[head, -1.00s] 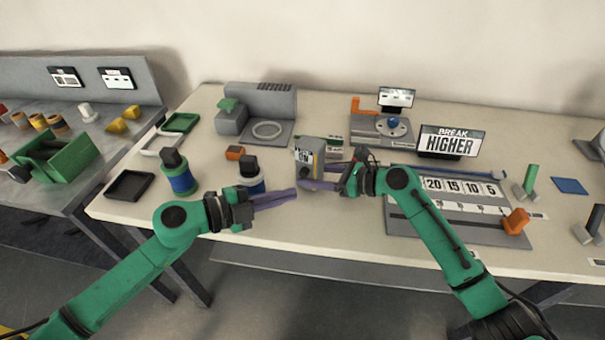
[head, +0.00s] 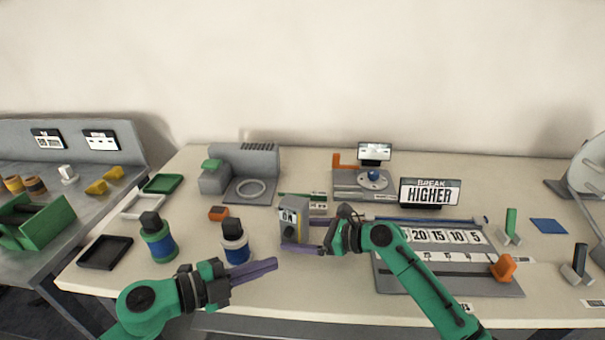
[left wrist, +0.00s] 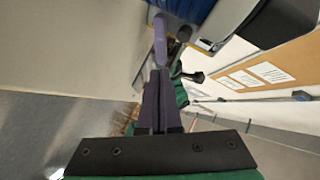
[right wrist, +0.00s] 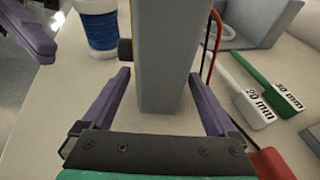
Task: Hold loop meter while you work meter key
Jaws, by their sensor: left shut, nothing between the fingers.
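The loop meter (head: 294,218), a grey upright box with a pale face panel, stands near the table's front. A dark round knob (head: 289,232), perhaps the meter key, sits low on its face; it also shows at the box's left side in the right wrist view (right wrist: 125,50). My right gripper (head: 309,236) is open, with its purple fingers on either side of the meter (right wrist: 163,65); the right wrist view shows no clear contact. My left gripper (head: 275,264) is shut and empty, in front of the meter and apart from it. Its fingers are together in the left wrist view (left wrist: 158,75).
A blue-banded bottle (head: 235,243) stands just behind the left gripper, with another bottle (head: 158,238) left of it. A grey scale board (head: 400,280) lies right, partly under my right arm.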

